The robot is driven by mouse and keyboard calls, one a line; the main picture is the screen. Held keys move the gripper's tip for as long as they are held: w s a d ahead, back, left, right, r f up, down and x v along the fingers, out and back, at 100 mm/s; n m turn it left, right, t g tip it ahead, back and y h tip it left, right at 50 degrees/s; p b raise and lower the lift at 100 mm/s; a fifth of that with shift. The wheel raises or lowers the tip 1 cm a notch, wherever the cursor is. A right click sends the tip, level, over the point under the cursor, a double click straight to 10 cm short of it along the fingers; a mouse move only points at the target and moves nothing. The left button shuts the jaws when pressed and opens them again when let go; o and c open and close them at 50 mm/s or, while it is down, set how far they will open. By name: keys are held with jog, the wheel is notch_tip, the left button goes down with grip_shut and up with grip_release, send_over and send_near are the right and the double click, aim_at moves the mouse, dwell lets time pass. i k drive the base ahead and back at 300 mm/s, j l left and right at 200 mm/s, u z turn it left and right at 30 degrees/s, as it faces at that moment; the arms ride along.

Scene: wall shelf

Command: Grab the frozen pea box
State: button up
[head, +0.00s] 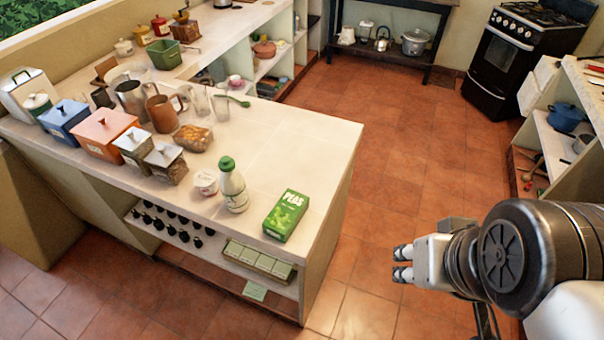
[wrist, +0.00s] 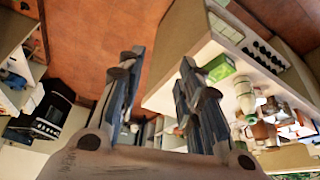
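The green frozen pea box (head: 286,216), marked PEAS, lies flat near the front right corner of the white counter (head: 305,150). In the wrist view the pea box (wrist: 219,67) shows right of the fingers, near the counter edge. My gripper (head: 402,263) is to the right of the counter, apart from the box, above the floor. In the wrist view my gripper (wrist: 160,62) has its two fingers spread with nothing between them.
A white bottle with a green cap (head: 233,186) and a small tub (head: 206,182) stand left of the box. Canisters, mugs and glasses crowd the counter's left part. The tiled floor (head: 390,160) right of the counter is clear. A shelf unit (head: 560,135) stands far right.

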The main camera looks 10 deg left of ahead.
aim_at(282, 221)
jog(key=i+l+u, duration=0.15)
jog(key=i+u, duration=0.15)
jog(key=u, duration=0.15)
jog(key=i+l+u, duration=0.25)
jog(key=u, duration=0.25)
jog(key=i+l+u, duration=0.2)
jog(key=l+u, duration=0.25)
jog(key=u, duration=0.45)
